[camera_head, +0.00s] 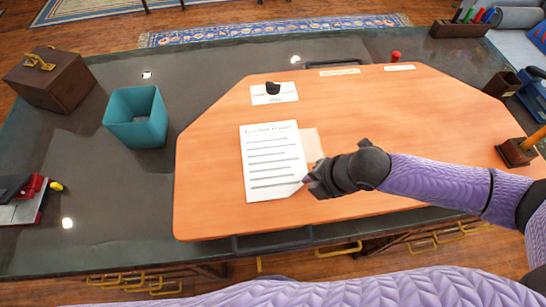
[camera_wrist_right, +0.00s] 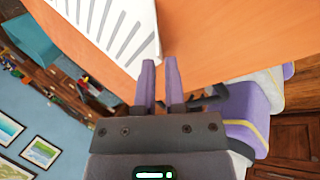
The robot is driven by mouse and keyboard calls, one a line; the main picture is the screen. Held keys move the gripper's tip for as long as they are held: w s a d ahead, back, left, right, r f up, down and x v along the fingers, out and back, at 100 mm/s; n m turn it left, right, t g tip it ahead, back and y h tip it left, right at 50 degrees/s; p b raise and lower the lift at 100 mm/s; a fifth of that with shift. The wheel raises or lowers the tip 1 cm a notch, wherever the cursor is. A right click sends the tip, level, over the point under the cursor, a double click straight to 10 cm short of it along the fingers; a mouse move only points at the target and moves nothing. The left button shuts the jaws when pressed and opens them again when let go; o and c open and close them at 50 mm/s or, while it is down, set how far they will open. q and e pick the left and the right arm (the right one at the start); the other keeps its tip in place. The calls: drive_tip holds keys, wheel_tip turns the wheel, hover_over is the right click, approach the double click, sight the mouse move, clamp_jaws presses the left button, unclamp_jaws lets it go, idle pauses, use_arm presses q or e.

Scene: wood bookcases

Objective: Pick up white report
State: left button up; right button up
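The white report (camera_head: 270,160), a printed sheet with several dark lines, lies flat on the orange board (camera_head: 400,120). In the right wrist view the report (camera_wrist_right: 118,28) shows just beyond my fingertips. My right gripper (camera_head: 309,184) is at the report's lower right corner, very close to it; I cannot tell whether it touches. My left gripper is not in view.
A small card with a black object (camera_head: 273,91) lies above the report. A teal bin (camera_head: 136,117) and a brown box (camera_head: 50,78) stand at the left. A pen holder (camera_head: 460,28) is at the back right. Drawer handles (camera_head: 272,241) run along the desk's front.

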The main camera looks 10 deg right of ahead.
drive_tip(key=b+x, duration=0.1)
drive_tip(key=x, duration=0.2)
drive_tip(key=shift+w+a+f, duration=0.1)
drive_tip(key=shift+a+f, duration=0.05)
drive_tip(key=shift+f, duration=0.1)
drive_tip(key=shift+r, duration=0.1)
clamp_jaws()
